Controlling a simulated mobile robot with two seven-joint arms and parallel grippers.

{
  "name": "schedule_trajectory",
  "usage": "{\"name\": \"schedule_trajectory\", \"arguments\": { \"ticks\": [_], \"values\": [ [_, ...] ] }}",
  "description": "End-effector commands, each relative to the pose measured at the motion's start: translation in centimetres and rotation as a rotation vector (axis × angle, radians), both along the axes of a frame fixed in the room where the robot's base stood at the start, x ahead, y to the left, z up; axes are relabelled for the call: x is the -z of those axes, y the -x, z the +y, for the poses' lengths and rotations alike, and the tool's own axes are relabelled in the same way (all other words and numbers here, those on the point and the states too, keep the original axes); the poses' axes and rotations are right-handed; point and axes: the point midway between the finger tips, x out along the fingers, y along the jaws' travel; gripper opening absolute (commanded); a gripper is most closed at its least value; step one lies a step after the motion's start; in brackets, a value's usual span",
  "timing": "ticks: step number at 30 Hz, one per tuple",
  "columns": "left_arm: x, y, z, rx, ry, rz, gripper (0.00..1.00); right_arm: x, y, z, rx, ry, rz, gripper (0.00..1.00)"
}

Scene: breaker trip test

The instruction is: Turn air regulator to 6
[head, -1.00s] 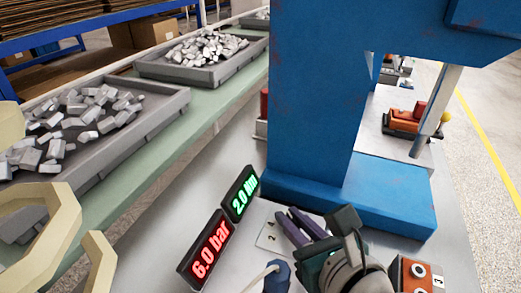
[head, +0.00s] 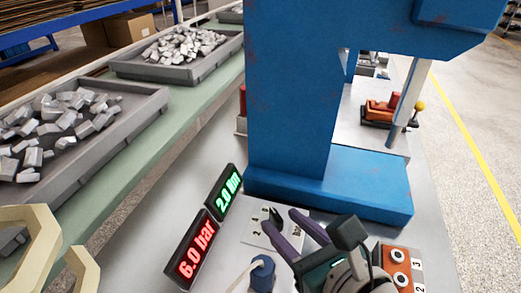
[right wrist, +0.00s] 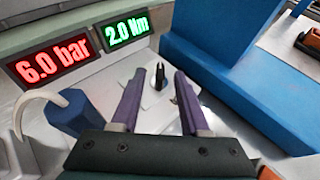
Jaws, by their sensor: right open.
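The display (head: 196,248) reads 6.0 bar in red; it also shows in the right wrist view (right wrist: 53,63). A small black knob (head: 276,217) stands on a pale plate (head: 253,232) in front of the blue machine. In the right wrist view the knob (right wrist: 160,77) stands upright just beyond the fingertips, in line with the gap. My right gripper (head: 279,219) has purple fingers, spread apart and empty, with the knob close to the tips. In the right wrist view its fingers (right wrist: 160,80) touch nothing visible. My left gripper does not show clearly.
A green 2.0 Nm display (head: 227,192) adjoins the red one. A blue part with a white hose (head: 262,276) stands left of my right gripper. The tall blue machine (head: 290,100) is close behind. An orange button box (head: 399,262) is at right. Trays of metal pieces (head: 160,100) lie left.

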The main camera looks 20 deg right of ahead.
Motion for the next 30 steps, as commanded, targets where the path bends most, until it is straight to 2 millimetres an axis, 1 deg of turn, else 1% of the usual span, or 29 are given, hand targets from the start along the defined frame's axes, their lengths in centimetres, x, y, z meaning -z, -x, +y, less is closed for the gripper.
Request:
{"name": "schedule_trajectory", "arguments": {
  "ticks": [1,6,11,15,26,29,30],
  "values": [
    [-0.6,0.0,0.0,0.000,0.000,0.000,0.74,-0.7,1.2,-0.2,0.000,0.001,0.003,0.45],
    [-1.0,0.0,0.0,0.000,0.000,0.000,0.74,-1.8,4.0,-0.7,-0.001,0.000,0.002,0.45],
    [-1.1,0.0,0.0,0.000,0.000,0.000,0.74,-2.3,5.4,-1.0,0.000,0.000,0.000,0.45],
    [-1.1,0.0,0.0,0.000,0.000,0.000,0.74,-2.5,5.7,-1.1,0.001,0.001,-0.001,0.45],
    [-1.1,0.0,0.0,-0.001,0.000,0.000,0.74,-2.5,5.6,-1.0,0.006,-0.005,-0.001,0.45],
    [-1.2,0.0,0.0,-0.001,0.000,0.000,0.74,-3.2,5.3,-1.4,0.087,-0.093,0.010,0.45],
    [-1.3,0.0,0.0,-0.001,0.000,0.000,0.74,-3.8,5.1,-1.9,0.163,-0.172,0.020,0.45]
  ]
}}
